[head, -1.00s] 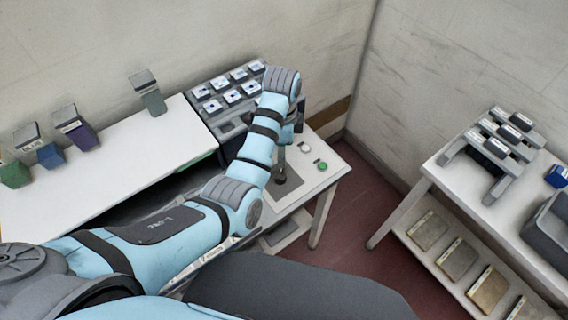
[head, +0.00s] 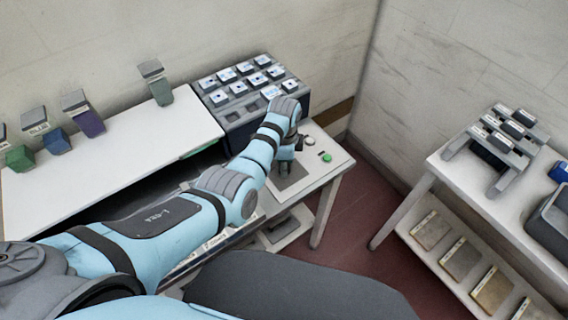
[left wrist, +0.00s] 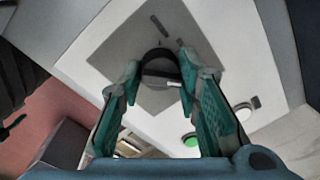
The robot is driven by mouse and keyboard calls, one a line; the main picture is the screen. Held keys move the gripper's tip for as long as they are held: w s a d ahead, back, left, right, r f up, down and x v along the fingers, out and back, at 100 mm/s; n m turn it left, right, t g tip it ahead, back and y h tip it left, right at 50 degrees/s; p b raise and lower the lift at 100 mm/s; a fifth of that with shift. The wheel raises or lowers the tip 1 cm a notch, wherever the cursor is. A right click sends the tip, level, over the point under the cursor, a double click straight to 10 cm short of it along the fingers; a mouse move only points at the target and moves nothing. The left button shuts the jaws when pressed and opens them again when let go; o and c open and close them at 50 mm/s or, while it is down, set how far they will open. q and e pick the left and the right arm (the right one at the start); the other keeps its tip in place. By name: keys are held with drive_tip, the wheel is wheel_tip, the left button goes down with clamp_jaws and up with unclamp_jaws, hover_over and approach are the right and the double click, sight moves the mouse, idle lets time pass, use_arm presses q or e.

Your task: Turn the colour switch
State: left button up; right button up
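The colour switch (left wrist: 160,68) is a dark round knob with a pale bar across it. It sits on a grey plate (left wrist: 118,47) on a white table in the left wrist view. My left gripper (left wrist: 160,72) has teal fingers, one on each side of the knob, spread about as wide as it. Whether the fingertips touch the knob is unclear. In the head view, my left gripper (head: 286,165) is low over the grey plate (head: 291,184) and hides the switch. My right gripper is not in view.
A green button (head: 326,157) and a white round button (head: 310,141) are beside the plate. A dark rack of white-topped blocks (head: 240,112) stands behind. A white bench (head: 115,150) with coloured containers is at left. A second table (head: 465,185) is at right.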

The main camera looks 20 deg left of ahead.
use_arm(q)
drive_tip(key=shift+f, duration=0.2)
drive_tip(key=c, duration=0.3)
drive_tip(key=shift+s, duration=0.1)
drive_tip(key=shift+n, duration=0.4)
drive_tip(key=n+p, duration=0.1)
drive_tip(key=n, duration=0.1)
drive_tip(key=shift+s+n+p, duration=0.1)
drive_tip(key=shift+n+p, duration=0.2)
drive_tip(key=n, duration=0.2)
drive_tip(key=shift+n, duration=0.3)
drive_tip(key=shift+d+f+n+g, duration=0.15)
drive_tip(key=shift+n+g, duration=0.15)
drive_tip(key=shift+n, duration=1.6)
